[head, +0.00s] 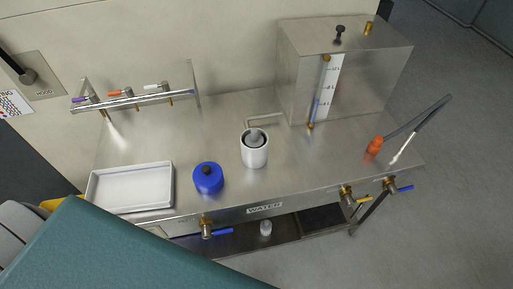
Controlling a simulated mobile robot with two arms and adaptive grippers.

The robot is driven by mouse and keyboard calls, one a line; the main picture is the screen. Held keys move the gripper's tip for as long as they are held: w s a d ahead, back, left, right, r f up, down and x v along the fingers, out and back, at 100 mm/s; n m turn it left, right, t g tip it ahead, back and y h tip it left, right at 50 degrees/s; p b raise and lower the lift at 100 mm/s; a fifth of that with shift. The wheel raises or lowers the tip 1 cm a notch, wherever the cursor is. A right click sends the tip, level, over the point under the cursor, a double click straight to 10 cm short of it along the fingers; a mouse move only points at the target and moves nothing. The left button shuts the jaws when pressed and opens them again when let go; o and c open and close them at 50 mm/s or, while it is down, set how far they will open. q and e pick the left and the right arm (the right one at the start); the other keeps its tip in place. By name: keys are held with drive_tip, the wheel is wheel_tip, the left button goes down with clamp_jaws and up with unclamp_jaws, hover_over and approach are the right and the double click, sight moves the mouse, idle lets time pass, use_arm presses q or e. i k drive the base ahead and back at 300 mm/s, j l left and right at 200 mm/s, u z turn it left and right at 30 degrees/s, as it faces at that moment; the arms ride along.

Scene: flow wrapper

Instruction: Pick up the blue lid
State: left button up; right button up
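The blue lid (208,178) is a round blue piece with a dark knob on top. It rests upright on the steel counter (220,125), near the front edge, between a white tray and a white cylindrical container. Its knob and top are unobstructed. Neither of my grippers is in view, and nothing is touching the lid.
The white tray (131,206) stands left of the lid; the white container (255,157), with a grey piece inside, stands right. A steel tank (346,75) is at the back right. Valves (207,229) line the front edge. A teal surface (125,255) covers the lower left.

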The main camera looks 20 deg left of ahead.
sight(207, 177)
drive_tip(key=i+j+u, duration=0.1)
drive_tip(key=u, duration=1.05)
